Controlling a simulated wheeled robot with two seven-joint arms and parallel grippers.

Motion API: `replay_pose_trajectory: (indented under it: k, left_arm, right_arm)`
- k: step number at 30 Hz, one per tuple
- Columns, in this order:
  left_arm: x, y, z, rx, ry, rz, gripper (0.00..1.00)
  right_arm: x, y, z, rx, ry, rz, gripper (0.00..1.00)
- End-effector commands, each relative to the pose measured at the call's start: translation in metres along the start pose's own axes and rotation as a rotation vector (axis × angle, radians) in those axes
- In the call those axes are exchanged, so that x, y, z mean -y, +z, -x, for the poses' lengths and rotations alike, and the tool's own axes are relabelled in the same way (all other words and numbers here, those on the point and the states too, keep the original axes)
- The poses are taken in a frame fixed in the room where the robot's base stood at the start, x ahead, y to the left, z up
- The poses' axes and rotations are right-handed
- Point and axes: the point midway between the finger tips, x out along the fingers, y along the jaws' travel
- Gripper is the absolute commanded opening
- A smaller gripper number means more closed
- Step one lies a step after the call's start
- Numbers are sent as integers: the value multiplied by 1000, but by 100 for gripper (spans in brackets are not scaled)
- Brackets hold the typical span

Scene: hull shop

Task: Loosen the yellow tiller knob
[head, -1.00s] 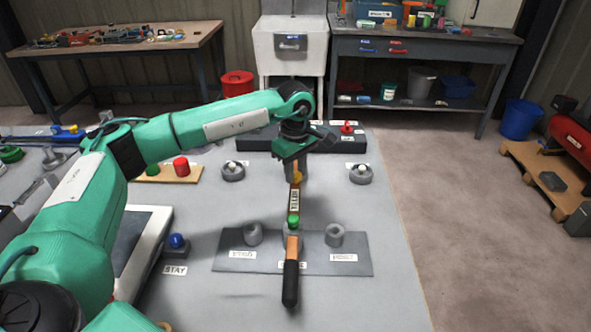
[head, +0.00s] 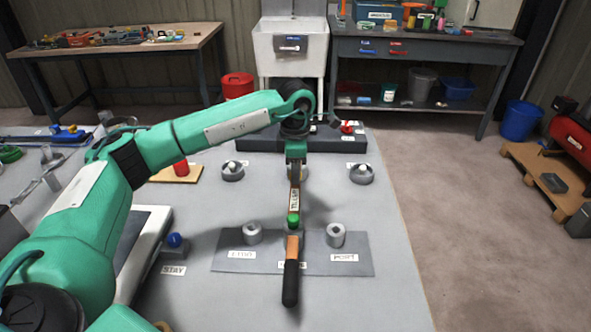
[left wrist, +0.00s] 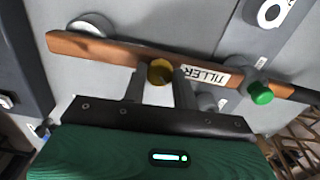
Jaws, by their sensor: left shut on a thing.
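The yellow tiller knob (left wrist: 161,72) sits on the wooden tiller bar in the left wrist view, between the two fingers of my left gripper (left wrist: 160,84), which is shut on it. The tiller (head: 293,200) carries a white label and ends in a black handle (head: 290,284) towards me. A green knob (head: 293,220) sits farther along it and also shows in the left wrist view (left wrist: 260,93). In the head view my left gripper (head: 295,165) points down over the tiller and hides the yellow knob. My right gripper is not in view.
A grey plate (head: 350,264) with grey posts (head: 335,236) on both sides of the tiller lies on the bench. A blue knob (head: 175,240) labelled STAY stands left. A red knob (head: 181,168) sits on a wooden board. The bench's right side is clear.

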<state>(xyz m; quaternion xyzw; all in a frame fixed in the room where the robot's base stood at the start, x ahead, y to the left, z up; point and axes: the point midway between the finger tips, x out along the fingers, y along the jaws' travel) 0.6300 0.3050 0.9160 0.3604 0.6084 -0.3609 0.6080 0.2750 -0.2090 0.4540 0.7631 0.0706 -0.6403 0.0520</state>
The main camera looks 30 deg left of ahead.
Motion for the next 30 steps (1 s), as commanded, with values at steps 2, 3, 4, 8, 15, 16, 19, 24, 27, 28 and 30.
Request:
replay_pose_trajectory:
  k: [2,3,4,8,15,16,19,24,27,28,30]
  left_arm:
    - [0,0,1,1,2,71,6]
    - [-1,0,1,1,2,109,6]
    - [-1,0,1,1,2,138,6]
    - [-1,0,1,2,2,260,6]
    - [-1,0,1,2,2,460,6]
    - [-1,0,1,2,2,481,6]
    - [-1,0,1,1,2,545,6]
    - [-1,0,1,2,2,626,6]
    - [-1,0,1,2,2,657,6]
    - [-1,0,2,2,2,664,6]
    - [-1,0,2,2,2,677,6]
  right_arm:
    - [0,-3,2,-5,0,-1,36]
    - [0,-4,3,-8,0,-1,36]
    - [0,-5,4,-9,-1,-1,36]
    - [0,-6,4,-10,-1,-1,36]
    - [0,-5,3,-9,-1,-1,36]
    - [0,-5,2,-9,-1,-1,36]
    - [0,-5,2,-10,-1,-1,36]
    - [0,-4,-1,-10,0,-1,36]
    - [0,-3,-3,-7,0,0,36]
    - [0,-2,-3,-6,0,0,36]
    - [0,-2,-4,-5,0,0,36]
